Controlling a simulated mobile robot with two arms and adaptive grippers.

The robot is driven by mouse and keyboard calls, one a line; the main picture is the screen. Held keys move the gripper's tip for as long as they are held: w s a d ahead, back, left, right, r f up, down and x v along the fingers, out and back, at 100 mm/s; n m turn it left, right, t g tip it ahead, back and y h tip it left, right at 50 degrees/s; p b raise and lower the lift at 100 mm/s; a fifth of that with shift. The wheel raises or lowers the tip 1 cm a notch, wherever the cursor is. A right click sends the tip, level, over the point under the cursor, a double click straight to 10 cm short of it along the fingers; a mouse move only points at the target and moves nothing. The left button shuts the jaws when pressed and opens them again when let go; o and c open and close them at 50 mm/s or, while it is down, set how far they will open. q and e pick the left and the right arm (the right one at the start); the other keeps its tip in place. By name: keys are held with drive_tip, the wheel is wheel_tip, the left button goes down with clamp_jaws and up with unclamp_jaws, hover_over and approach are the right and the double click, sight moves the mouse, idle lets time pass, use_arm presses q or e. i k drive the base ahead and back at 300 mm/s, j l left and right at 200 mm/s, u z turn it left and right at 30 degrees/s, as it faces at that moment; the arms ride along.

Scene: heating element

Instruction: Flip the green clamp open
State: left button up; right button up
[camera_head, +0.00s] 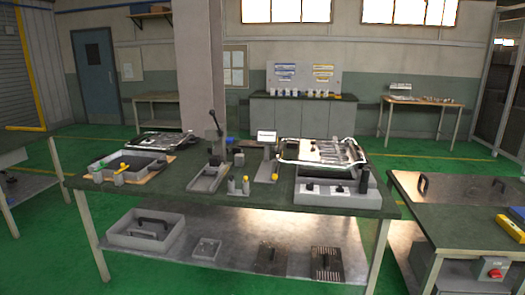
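I cannot single out a green clamp for certain at this distance. A metal heating element frame (322,152) with bent tubes rests over a grey box on the right of the bench. Neither of my grippers is in view.
The dark-topped workbench (200,203) stands ahead, with a lever press (214,140) in its middle. Its lower shelf holds a grey bin (146,230) and metal parts. A second table (450,232) with a red button box (491,268) is at the right. Green floor is free in front.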

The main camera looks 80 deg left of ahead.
sight(103, 164)
drive_tip(key=u, duration=3.85)
drive_tip(key=i+j, duration=0.2)
drive_tip(key=i, duration=0.3)
drive_tip(key=i+j, duration=0.15)
drive_tip(key=i, duration=0.3)
drive_tip(key=i+j+z, duration=0.1)
drive_tip(key=i, duration=0.4)
drive_tip(key=i+j, duration=0.3)
drive_tip(key=i, duration=0.2)
drive_tip(key=i+j, duration=0.25)
drive_tip(key=i, duration=0.2)
drive_tip(key=i+j, duration=0.2)
drive_tip(key=i, duration=0.3)
drive_tip(key=i+j+z, duration=0.1)
drive_tip(key=i+j, duration=0.15)
drive_tip(key=i, duration=0.2)
